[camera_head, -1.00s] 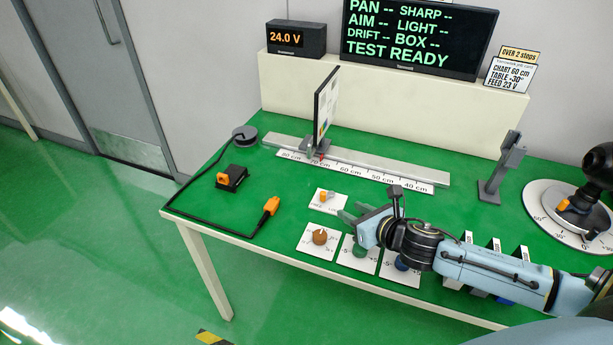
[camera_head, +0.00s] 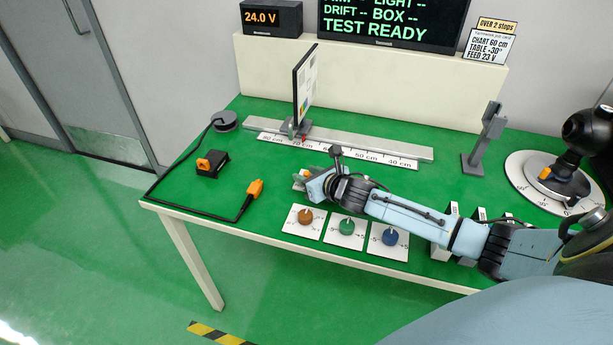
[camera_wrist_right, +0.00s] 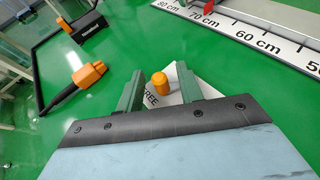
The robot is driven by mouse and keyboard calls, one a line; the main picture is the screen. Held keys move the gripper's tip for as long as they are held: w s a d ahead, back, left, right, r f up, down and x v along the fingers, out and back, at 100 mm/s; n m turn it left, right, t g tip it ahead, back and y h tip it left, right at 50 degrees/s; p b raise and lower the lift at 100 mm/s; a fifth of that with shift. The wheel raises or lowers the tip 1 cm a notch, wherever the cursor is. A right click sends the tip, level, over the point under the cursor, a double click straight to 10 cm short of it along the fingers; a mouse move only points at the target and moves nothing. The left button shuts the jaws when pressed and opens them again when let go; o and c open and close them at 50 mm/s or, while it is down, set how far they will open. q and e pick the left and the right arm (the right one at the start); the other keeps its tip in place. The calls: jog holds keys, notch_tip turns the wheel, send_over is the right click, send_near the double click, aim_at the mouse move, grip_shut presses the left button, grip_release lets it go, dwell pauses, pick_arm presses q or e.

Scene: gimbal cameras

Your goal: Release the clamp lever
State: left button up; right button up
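A small orange knob (camera_wrist_right: 159,83) stands on a white card (camera_wrist_right: 160,98) lettered "FREE" in the right wrist view; it looks like the clamp lever's handle. My right gripper (camera_wrist_right: 158,80) is open, with one green finger on each side of the knob. Gaps show between the knob and both fingers; I cannot tell how deep they reach. In the head view my right gripper (camera_head: 301,181) covers most of the card and the knob. My left gripper is not in view.
Orange, green and blue knobs (camera_head: 346,227) on cards line the front edge. Behind the gripper runs a rail (camera_head: 384,150) with a scale and an upright chart (camera_head: 305,90). An orange connector (camera_head: 254,188) with black cable lies left. A round dial table (camera_head: 530,190) stands right.

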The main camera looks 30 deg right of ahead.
jog(key=shift+w+f, duration=0.1)
jog(key=shift+w, duration=0.25)
jog(key=shift+c, duration=0.3)
jog(key=c, duration=0.5)
grip_shut()
jog(key=shift+a, duration=0.1)
jog(key=shift+w+m+h, duration=0.15)
jog(key=shift+m+h, duration=0.35)
jog(key=shift+h, duration=0.1)
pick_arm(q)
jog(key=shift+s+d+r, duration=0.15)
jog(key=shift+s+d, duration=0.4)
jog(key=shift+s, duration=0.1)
pick_arm(e)
jog(key=o, duration=0.6)
grip_release()
jog(key=shift+c, duration=0.2)
